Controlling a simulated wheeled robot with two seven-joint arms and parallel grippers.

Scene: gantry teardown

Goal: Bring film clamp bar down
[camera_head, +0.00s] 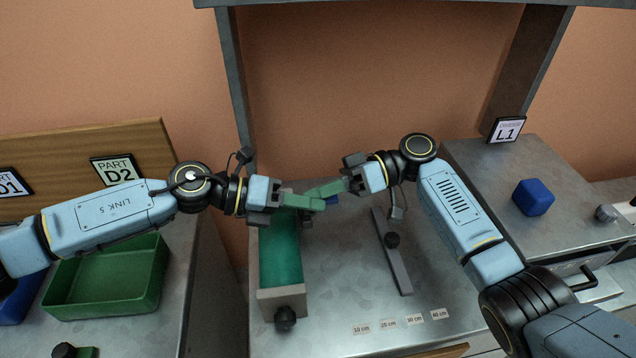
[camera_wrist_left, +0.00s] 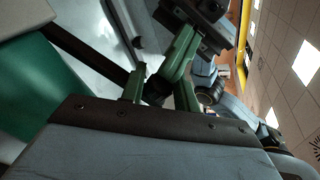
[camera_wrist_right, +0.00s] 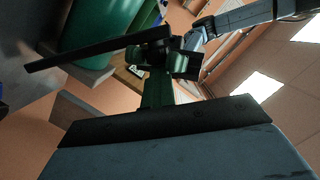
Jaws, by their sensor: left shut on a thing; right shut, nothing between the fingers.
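A grey bar with a black knob (camera_head: 400,268) lies on the bench right of the green-topped box; I cannot tell for sure that it is the film clamp bar. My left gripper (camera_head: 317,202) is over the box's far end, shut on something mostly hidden. In the right wrist view a thin dark bar (camera_wrist_right: 80,55) runs up to the left gripper (camera_wrist_right: 155,55). A dark bar (camera_wrist_left: 88,55) also meets its finger in the left wrist view. My right gripper (camera_head: 325,189) is shut and empty, its green fingertips very close to the left ones; contact is unclear.
The green-topped box (camera_head: 281,250) has a knob on its near end. A green tray (camera_head: 108,305) stands at left. A blue block (camera_head: 533,197) sits on the right-hand bench by sign L1 (camera_head: 507,130).

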